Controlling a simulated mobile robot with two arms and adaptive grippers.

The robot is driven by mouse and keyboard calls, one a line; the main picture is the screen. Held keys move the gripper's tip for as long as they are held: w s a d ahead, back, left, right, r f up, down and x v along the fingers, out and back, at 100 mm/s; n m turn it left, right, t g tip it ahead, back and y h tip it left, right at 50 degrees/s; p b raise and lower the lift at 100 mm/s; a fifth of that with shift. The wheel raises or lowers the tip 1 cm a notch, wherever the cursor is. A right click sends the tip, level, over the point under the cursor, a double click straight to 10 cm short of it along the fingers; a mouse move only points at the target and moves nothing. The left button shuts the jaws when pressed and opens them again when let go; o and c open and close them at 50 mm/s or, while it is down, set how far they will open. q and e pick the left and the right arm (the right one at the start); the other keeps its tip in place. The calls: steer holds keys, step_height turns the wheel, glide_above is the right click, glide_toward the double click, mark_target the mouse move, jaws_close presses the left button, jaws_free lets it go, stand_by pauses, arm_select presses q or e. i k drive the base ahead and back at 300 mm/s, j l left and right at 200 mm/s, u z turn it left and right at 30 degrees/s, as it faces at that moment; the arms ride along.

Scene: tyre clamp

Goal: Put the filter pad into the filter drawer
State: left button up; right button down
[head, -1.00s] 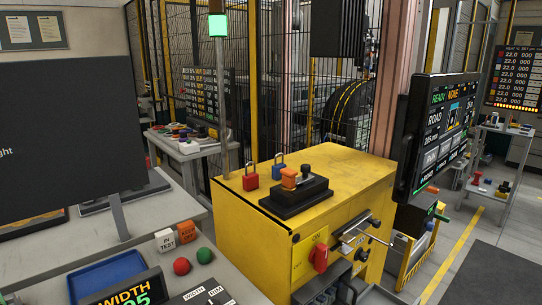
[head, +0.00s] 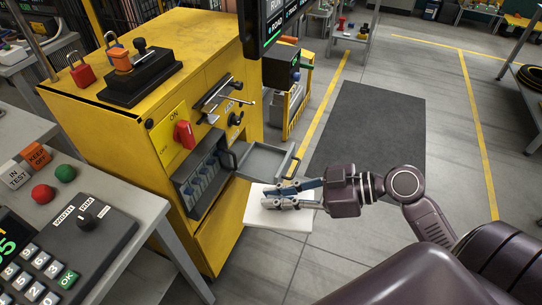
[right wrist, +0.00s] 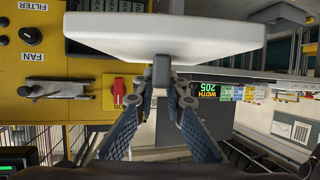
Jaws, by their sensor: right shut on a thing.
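The filter pad (head: 272,217) is a white, flat slab with rounded edges. My right gripper (head: 267,197) is shut on it and holds it in the air in front of the yellow cabinet, below and beside the drawer. In the right wrist view the pad (right wrist: 170,36) spans the top, with a small grey grip piece (right wrist: 161,68) between my fingertips. The filter drawer (head: 263,162) appears as a shallow grey tray sticking out of the cabinet's front, its floor looking empty. The pad looks apart from the drawer. My left gripper is not in view.
The yellow cabinet (head: 165,110) carries a red switch (head: 184,134) and a metal clamp handle (head: 213,93). An open bay (head: 203,178) with several blue items lies beside the drawer. A bench with a keypad (head: 65,245) stands at left.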

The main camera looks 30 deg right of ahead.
mark_target(264, 165)
steer(key=i+l, duration=0.15)
steer(key=l, duration=0.3)
steer(key=i+l, duration=0.2)
steer(key=l, duration=0.3)
steer(key=i+l, duration=0.15)
steer(key=l, duration=0.3)
steer(key=i+l+u, duration=0.1)
steer(key=l, duration=0.35)
steer(key=i+l, duration=0.25)
steer(key=l, duration=0.2)
steer(key=i+l, duration=0.15)
steer(key=l, duration=0.35)
steer(key=i+l, duration=0.15)
steer(key=l, duration=0.3)
steer(key=i+l+u, duration=0.1)
steer(key=l, duration=0.4)
steer(key=i+l+u, duration=0.1)
steer(key=u, duration=2.2)
